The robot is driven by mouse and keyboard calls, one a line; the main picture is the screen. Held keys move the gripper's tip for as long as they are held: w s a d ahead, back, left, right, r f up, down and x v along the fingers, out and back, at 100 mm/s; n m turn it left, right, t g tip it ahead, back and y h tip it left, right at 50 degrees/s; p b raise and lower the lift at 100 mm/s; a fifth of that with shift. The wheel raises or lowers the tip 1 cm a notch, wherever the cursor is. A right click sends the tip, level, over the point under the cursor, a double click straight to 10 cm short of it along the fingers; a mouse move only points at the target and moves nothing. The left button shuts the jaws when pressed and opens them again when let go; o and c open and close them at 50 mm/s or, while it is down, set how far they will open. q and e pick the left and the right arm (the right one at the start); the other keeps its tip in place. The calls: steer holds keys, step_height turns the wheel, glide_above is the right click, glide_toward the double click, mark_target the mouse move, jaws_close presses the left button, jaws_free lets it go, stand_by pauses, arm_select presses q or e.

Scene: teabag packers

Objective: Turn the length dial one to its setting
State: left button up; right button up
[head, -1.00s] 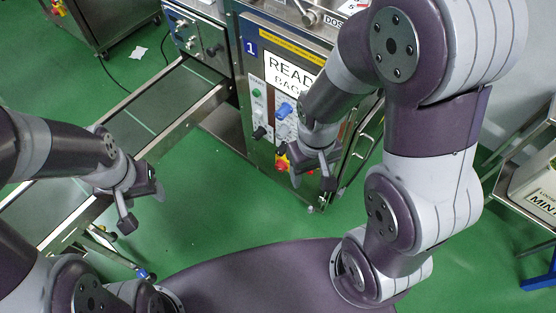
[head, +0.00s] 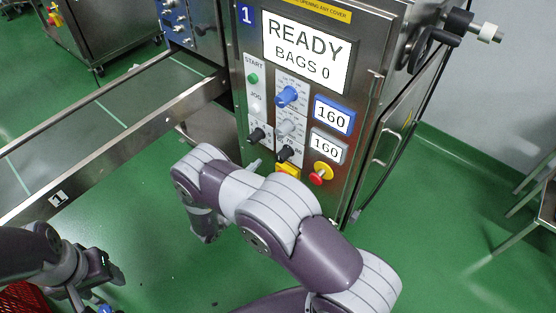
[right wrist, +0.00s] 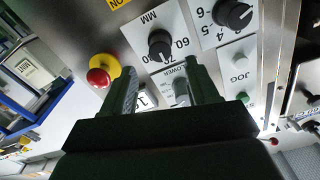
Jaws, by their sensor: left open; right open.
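The machine's control panel carries a black dial (head: 285,153) low in its middle column. I take it for the dial marked MM (right wrist: 160,45) in the right wrist view; whether it is length dial one cannot be told. Above it are a grey knob (head: 285,127) and a blue knob (head: 287,97). My right gripper (right wrist: 162,70) is open, fingers pointing at the panel, with the grey knob (right wrist: 181,88) showing between them and nothing held. My arm hides it in the head view. My left gripper (head: 98,277) is open and empty at lower left, away from the panel.
A red emergency stop (head: 318,177) on yellow sits right of the dials. Another black dial (head: 256,135) is at left, below the jog button. Two displays read 160 (head: 333,115).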

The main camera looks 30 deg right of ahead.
mark_target(279, 159)
steer(key=b+x, duration=0.1)
steer(key=x, duration=0.6)
steer(key=shift+w+d, duration=0.1)
steer(key=shift+d, duration=0.15)
steer(key=c, duration=1)
